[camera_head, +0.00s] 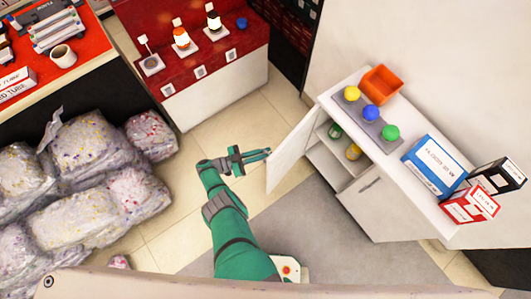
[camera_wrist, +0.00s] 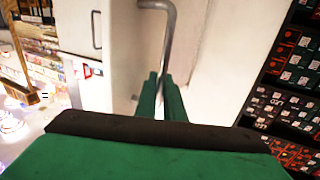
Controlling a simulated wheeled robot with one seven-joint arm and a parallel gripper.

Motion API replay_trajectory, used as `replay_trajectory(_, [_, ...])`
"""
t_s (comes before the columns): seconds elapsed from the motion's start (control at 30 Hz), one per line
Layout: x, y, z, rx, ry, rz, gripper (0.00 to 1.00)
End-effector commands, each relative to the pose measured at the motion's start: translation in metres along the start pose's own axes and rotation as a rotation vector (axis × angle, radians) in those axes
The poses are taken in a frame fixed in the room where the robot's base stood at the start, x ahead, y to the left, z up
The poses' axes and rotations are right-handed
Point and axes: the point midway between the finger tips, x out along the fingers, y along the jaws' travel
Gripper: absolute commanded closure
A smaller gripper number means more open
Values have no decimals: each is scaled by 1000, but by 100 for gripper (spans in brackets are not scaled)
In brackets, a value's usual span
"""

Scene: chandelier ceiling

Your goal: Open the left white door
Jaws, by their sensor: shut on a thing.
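The left white door (camera_head: 295,148) of the white cabinet (camera_head: 345,108) stands swung open in the head view, with the shelf space behind it exposed. My gripper (camera_head: 268,153) is at the outer side of this door, near its free edge. In the wrist view my green fingers (camera_wrist: 165,92) are closed together on the grey bar handle (camera_wrist: 170,40) of the door. The exact contact at the fingertips is partly hidden. The right white door (camera_head: 385,208) of the cabinet is closed.
A green item (camera_head: 334,131) and a yellow item (camera_head: 353,152) sit inside the cabinet. An orange bin (camera_head: 381,85), coloured balls and boxes stand on top. Wrapped sacks (camera_head: 90,145) lie at left, and a red-topped counter (camera_head: 225,45) stands behind. Tiled floor between is clear.

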Motion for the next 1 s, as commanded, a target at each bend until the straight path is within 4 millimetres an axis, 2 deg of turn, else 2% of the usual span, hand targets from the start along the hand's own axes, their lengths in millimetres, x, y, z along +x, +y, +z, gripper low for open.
replay_trajectory(0.5, [0,-2,-1,1,1,3,100])
replay_trajectory(0.53, [0,-2,-1,1,1,3,87])
replay_trajectory(0.6, [0,-2,-1,1,1,3,73])
replay_trajectory(1.0, [-1,-1,-1,0,0,2,73])
